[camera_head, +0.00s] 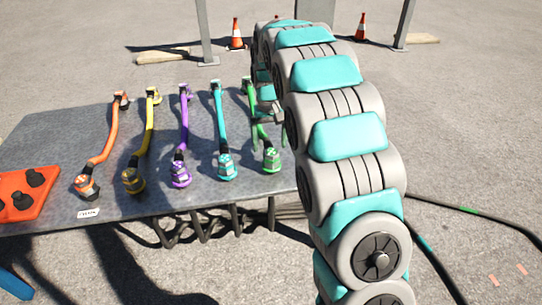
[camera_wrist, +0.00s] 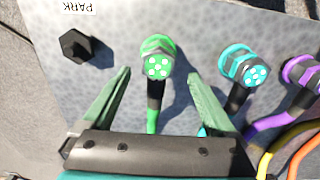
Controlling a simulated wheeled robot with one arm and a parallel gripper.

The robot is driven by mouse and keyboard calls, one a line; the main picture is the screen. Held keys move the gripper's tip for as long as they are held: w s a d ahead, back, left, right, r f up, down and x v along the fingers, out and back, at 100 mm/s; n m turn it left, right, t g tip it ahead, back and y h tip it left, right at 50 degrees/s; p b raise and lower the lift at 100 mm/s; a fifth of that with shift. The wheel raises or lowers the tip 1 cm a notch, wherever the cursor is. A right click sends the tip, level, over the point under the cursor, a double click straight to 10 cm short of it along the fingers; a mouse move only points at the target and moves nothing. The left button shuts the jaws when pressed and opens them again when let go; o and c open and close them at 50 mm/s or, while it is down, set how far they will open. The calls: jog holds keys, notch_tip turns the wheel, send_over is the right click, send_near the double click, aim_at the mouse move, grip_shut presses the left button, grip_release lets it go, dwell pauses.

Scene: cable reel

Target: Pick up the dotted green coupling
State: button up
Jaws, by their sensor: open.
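The green coupling (camera_head: 271,159) with white dots on its end face sits at the right end of the row on the grey table (camera_head: 130,205). It also shows in the wrist view (camera_wrist: 157,64), at the end of a green cable. My gripper (camera_wrist: 160,76) is open and empty. Its two green fingers stand apart, with the coupling just beyond their tips and roughly centred between them. In the head view my arm hides part of my gripper (camera_head: 268,142). I cannot tell the exact height of the fingers above the table.
Teal (camera_head: 226,167), purple (camera_head: 180,174), yellow (camera_head: 133,180) and orange (camera_head: 87,187) couplings lie to the left on their cables. A black hexagonal piece (camera_wrist: 76,46) stands near a PARK label (camera_wrist: 75,7). An orange plate (camera_head: 40,200) with black knobs is at far left.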

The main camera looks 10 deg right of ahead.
aim_at(271, 151)
notch_tip(271, 151, down, 5)
jog(key=shift+s+d+r, duration=0.1)
jog(key=shift+s+d, duration=0.05)
grip_shut()
dwell(0.8)
